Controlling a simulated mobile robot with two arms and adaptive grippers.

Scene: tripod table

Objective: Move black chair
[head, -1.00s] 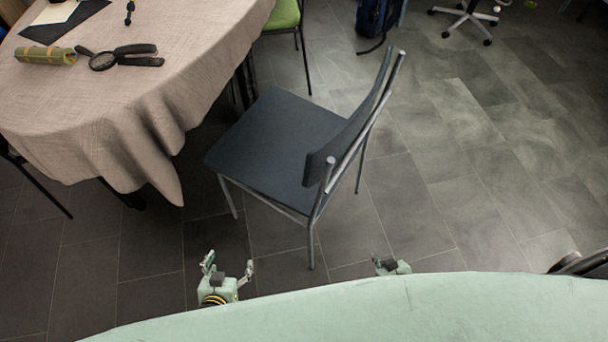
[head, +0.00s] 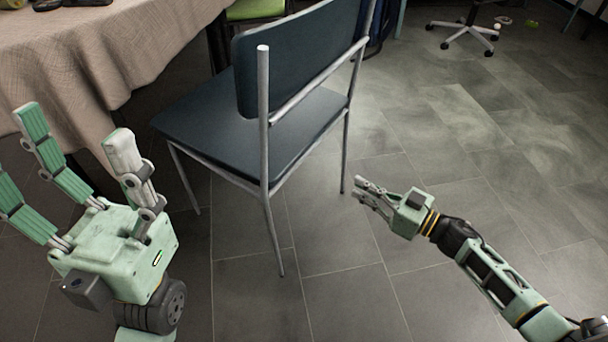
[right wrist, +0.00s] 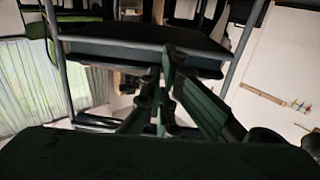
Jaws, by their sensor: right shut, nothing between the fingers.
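The black chair (head: 230,130) stands upright on the floor beside the table, its dark backrest (head: 300,55) toward me and its grey metal legs on the tiles. My left gripper (head: 76,135) is large at the left of the head view, fingers spread open and empty, to the left of the chair and nearer to me. My right gripper (head: 360,190) is shut and empty, low beside the chair's right legs; I cannot tell whether it touches them. In the right wrist view, its closed fingers (right wrist: 168,85) show in front of a dark panel and metal tubes of a chair (right wrist: 140,48).
The table with a beige cloth (head: 110,50) is at the upper left, close to the chair's far side. A green chair (head: 255,9) is behind. A wheeled office chair base (head: 465,35) stands at the back right.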

